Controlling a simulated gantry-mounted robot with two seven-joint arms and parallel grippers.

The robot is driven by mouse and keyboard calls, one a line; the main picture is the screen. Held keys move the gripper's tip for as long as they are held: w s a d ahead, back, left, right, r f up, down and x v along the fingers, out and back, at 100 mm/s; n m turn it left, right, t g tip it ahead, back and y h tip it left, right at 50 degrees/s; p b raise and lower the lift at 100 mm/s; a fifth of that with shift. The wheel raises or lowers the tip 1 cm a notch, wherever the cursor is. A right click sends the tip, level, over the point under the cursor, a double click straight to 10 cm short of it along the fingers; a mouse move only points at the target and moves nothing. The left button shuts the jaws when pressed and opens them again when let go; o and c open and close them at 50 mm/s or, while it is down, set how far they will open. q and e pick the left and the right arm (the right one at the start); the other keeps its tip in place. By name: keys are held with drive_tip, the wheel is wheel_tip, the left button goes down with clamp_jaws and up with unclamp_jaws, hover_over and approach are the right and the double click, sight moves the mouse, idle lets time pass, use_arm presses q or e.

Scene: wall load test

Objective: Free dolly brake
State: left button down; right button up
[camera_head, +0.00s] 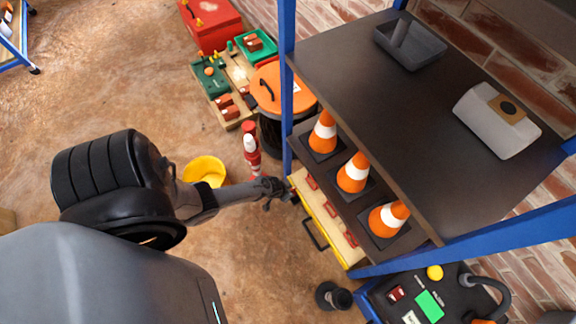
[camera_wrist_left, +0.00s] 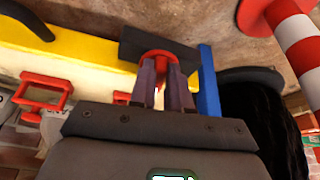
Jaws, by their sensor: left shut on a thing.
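A low yellow-edged unit with a pale top (camera_head: 325,215), likely the dolly, sits under the blue-framed shelf. Its yellow side (camera_wrist_left: 90,50) shows in the left wrist view. My left gripper (camera_head: 283,190) reaches in from the left to the unit's far corner, beside the blue post. In the left wrist view the fingers (camera_wrist_left: 160,72) are shut on a small red part (camera_wrist_left: 157,55) in front of a dark block (camera_wrist_left: 135,45). I cannot tell for sure that this red part is the brake. The fingers partly hide it. My right gripper is not in view.
A blue post (camera_head: 287,80) and dark shelf (camera_head: 370,110) stand close to my left gripper. Orange cones (camera_head: 353,172) stand on the lower shelf. A red-and-white post (camera_head: 251,150), yellow bucket (camera_head: 205,170) and orange-lidded bin (camera_head: 280,90) are nearby.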

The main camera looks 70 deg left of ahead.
use_arm(q)
drive_tip(key=shift+s+a+m+h, duration=0.1)
drive_tip(key=shift+a+m+h, duration=0.15)
drive_tip(key=shift+m, duration=0.65)
drive_tip(key=c, duration=1.4)
unclamp_jaws()
drive_tip(key=shift+o, duration=0.2)
drive_tip(key=shift+r, duration=0.15)
drive_tip(key=p+v, duration=0.9)
drive_tip(key=v, duration=0.1)
drive_tip(key=shift+s+r, duration=0.2)
